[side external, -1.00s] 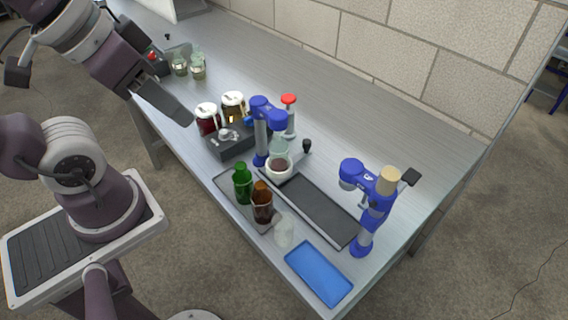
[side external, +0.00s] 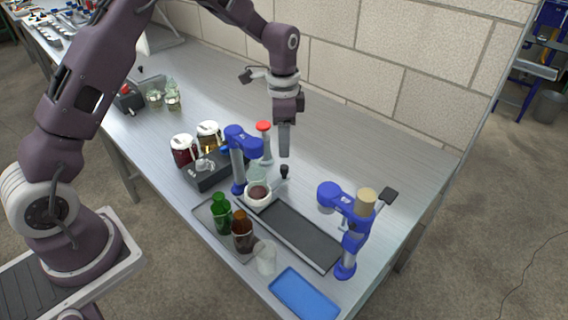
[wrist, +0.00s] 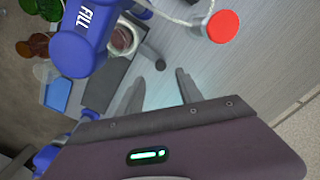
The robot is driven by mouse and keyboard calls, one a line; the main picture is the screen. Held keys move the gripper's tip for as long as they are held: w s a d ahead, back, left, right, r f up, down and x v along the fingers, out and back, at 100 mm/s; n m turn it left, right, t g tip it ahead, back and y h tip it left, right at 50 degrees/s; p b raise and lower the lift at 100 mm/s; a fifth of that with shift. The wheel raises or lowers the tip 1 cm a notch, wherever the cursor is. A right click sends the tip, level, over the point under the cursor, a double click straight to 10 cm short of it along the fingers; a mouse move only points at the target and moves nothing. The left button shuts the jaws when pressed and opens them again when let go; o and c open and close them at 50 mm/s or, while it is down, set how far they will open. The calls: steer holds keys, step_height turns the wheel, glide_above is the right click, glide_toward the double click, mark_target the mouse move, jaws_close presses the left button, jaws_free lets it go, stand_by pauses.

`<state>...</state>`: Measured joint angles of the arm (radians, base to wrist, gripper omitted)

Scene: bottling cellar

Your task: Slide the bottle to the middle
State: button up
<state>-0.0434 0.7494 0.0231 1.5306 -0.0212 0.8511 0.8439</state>
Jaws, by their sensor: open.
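A clear bottle (side external: 257,174) shows faintly at the blue filling post (side external: 238,160), above a white ring-shaped holder (side external: 258,194) with dark contents. The holder sits at the left end of a dark track (side external: 300,235). A black knob (side external: 284,171) on a short stem sticks up beside the holder, and it also shows in the wrist view (wrist: 160,64). My gripper (side external: 284,153) is open and empty above the bench, just behind the knob in the picture. In the wrist view its two fingers (wrist: 160,90) stand apart, pointing near the knob. The blue "FILL" head partly hides the holder there.
A second blue post (side external: 350,235) stands at the track's right end. A red-topped post (side external: 264,143) is just left of my gripper. Green (side external: 222,214) and brown (side external: 242,232) bottles stand on a front tray, near a blue tray (side external: 303,294).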

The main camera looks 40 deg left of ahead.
mark_target(285, 166)
step_height(285, 166, down, 8)
steer(key=shift+w+f, duration=0.1)
steer(key=shift+c, duration=0.2)
jaws_close()
stand_by(1.3)
